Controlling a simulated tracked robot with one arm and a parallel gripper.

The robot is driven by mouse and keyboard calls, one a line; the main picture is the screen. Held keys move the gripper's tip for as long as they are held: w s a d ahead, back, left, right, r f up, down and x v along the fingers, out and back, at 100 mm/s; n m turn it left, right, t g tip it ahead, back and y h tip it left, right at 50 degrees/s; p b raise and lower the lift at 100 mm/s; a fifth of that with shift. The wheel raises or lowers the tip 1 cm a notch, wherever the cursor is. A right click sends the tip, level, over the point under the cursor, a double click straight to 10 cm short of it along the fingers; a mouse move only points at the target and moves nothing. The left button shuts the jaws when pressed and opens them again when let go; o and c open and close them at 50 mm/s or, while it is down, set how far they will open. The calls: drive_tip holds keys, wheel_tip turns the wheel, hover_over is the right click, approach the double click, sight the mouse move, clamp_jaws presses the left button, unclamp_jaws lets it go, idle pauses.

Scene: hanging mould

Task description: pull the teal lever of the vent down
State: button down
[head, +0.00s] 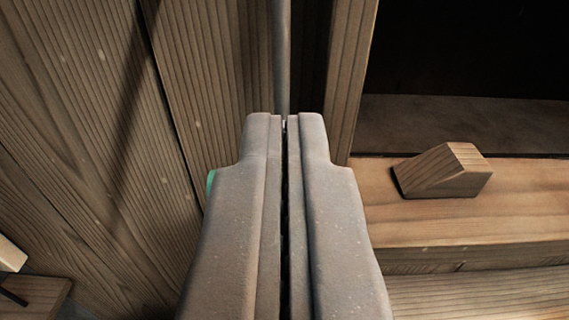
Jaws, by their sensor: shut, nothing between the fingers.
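My gripper (286,122) fills the middle of the head view. Its two fingers are together with only a thin dark seam between them, and they hold nothing. A small teal sliver (211,181) shows at the left edge of my gripper, in front of the wooden panels. It may be part of the teal lever; the rest is hidden behind my gripper. I cannot tell whether the gripper touches it. A grey upright rod (281,60) shows just beyond the fingertips; I cannot tell whether it belongs to the vent.
Wooden panels (80,130) stand on the left. A wooden post (352,75) stands right of the fingertips. A wedge-shaped wooden block (446,172) sits on a wooden ledge (520,210) at the right, below a dark opening (480,50). A pale block (10,255) shows at lower left.

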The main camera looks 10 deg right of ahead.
drive_tip(key=w+f, duration=0.1)
drive_tip(key=w+f+p, duration=0.1)
drive_tip(key=w+f, duration=0.1)
drive_tip(key=f, duration=0.1)
drive_tip(key=shift+d, duration=0.25)
idle(0.3)
